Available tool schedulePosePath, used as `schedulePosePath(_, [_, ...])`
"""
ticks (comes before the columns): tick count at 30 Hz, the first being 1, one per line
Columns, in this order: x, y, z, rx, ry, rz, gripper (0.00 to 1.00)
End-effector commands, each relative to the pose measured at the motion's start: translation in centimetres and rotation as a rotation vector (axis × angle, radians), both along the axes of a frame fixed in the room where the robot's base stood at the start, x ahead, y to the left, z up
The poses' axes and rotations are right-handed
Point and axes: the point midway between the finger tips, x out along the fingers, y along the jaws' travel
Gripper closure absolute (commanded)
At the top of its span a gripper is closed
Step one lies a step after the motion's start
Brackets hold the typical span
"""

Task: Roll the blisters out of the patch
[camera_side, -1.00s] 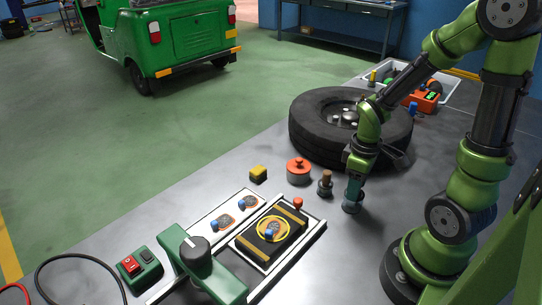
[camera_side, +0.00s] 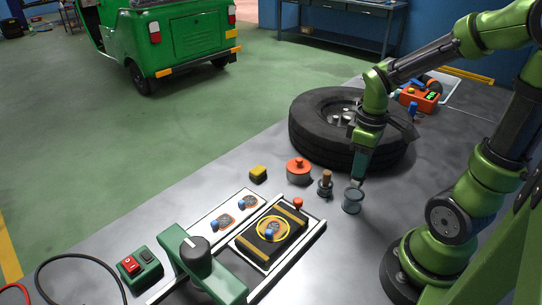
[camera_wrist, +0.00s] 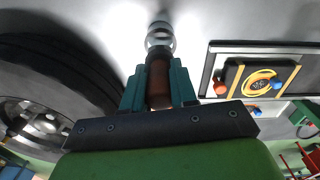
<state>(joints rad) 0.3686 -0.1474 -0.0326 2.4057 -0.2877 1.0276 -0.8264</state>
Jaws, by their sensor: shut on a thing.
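My gripper (camera_side: 359,168) points down just above a grey metal cup (camera_side: 352,203) on the bench. In the wrist view my gripper (camera_wrist: 159,88) is shut on a tool with a red-brown handle (camera_wrist: 157,82); round metal (camera_wrist: 160,36) shows beyond the handle, and I cannot tell how much of it is tool or cup. The patch (camera_side: 272,229), orange-grey with a small blue piece on it, lies inside a yellow ring on a black rubber piece (camera_side: 249,243) at left. It shows at right in the wrist view (camera_wrist: 260,84). Blisters are too small to make out.
A green clamp arm (camera_side: 207,268) crosses the frame's near end. A tyre (camera_side: 315,145) lies behind my gripper. A switch box (camera_side: 140,265) sits left.

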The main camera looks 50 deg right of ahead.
Motion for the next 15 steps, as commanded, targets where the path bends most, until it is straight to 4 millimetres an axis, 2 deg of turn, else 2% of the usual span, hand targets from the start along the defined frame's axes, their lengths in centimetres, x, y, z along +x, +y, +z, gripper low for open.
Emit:
schedulePosePath(3, [0.1,0.0,1.9,-0.001,-0.004,0.002,1.0])
schedulePosePath(8, [0.8,1.4,2.7,0.001,0.0,0.067,1.0])
schedulePosePath(11, [2.3,3.6,2.7,0.002,0.001,0.194,1.0])
schedulePosePath(15, [5.1,8.2,2.7,0.003,0.003,0.567,1.0])
